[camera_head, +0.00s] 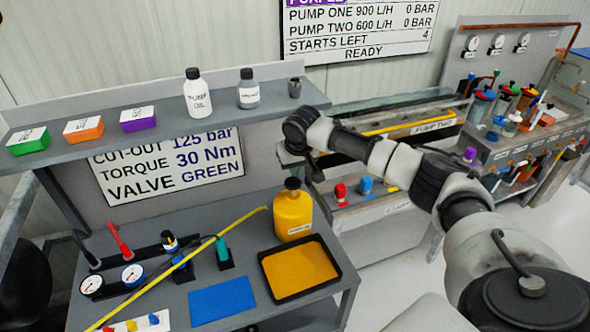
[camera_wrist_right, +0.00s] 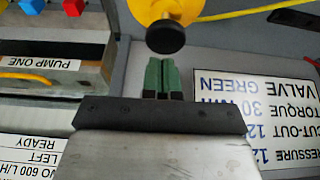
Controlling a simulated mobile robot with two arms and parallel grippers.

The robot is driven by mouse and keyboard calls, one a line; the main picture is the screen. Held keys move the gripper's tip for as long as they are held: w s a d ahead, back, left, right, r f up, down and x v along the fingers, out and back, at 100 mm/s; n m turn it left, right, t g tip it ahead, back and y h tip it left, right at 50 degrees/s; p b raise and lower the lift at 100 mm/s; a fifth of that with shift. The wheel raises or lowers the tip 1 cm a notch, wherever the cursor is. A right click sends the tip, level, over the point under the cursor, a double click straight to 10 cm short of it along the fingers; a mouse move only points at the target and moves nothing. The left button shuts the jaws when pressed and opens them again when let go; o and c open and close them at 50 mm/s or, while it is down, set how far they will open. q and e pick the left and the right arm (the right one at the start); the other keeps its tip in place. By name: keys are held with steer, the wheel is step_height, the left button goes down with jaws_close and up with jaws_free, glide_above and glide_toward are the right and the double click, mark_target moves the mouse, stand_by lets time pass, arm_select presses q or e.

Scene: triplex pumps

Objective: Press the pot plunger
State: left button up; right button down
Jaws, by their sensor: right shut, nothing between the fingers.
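The yellow pot (camera_head: 293,217) stands upright at the back right of the grey bench, with a black plunger knob (camera_head: 292,183) on top. The wrist view shows the pot (camera_wrist_right: 165,10) at the top edge, its round black knob (camera_wrist_right: 165,37) towards me. My right gripper (camera_head: 314,172) is at the pot's upper right in the head view, partly hidden by its own wrist. In the wrist view its green fingertips (camera_wrist_right: 165,75) are together and empty, just short of the knob in the picture. I cannot tell how far apart they are in depth. My left gripper is not in view.
A black tray (camera_head: 339,272) with an orange-brown base lies in front of the pot. A blue mat (camera_head: 222,301) and a yellow rod (camera_head: 190,256) are to its left. A shelf (camera_head: 170,112) with bottles (camera_head: 198,95) hangs above.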

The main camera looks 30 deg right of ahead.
mark_target(296, 183)
steer(key=shift+f, duration=1.15)
steer(key=shift+s+f, duration=0.2)
steer(key=shift+f, duration=1.55)
step_height(296, 183, up, 5)
steer(key=p, duration=0.5)
steer(key=shift+w+f, duration=0.1)
steer(key=b+v, duration=0.3)
steer(key=v, duration=0.6)
steer(key=shift+r, duration=0.35)
